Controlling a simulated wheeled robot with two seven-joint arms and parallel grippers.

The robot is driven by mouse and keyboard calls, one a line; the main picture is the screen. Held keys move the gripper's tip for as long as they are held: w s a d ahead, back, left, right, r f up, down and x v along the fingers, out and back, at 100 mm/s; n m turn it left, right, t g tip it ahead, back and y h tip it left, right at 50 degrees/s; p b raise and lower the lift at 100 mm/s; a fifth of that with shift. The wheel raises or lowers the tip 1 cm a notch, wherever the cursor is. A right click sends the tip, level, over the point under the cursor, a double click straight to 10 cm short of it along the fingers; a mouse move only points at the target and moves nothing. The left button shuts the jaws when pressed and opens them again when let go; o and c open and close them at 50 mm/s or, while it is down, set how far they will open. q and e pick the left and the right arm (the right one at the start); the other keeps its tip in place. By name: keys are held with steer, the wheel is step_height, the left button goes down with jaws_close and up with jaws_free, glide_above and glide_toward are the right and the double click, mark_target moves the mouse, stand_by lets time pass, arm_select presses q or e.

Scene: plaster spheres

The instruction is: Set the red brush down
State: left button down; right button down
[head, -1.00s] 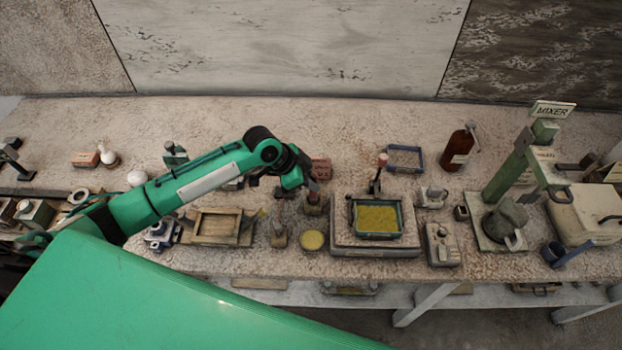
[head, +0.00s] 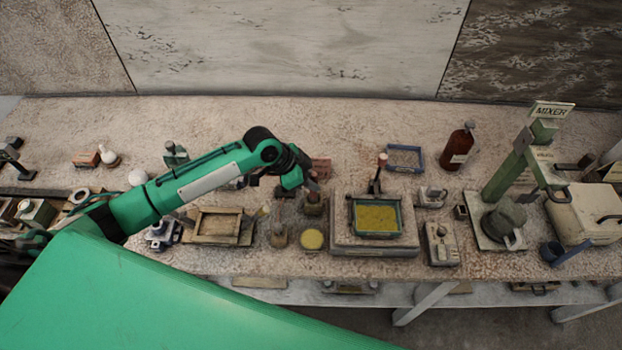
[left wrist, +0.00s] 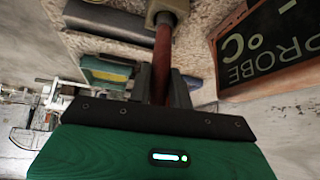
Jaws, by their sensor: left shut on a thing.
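The red brush (head: 313,184) is in my left gripper (head: 307,185), over the middle of the bench in the head view. In the left wrist view its dark red handle (left wrist: 162,62) stands between the closed jaws, with a pale tan part at its upper end. My right gripper is not in view.
A tray of yellow material (head: 377,218) stands on a slab to the right. A yellow disc (head: 312,240) and another small holder (head: 279,236) are in front. A dark PROBE sign (left wrist: 262,45) shows in the wrist view.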

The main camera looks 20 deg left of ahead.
arm_select(q)
steer(key=shift+f+b, duration=0.3)
steer(key=shift+f, duration=0.35)
steer(key=c, duration=1.2)
jaws_free()
steer(key=shift+r, duration=0.2)
steer(key=shift+r+p, duration=1.85)
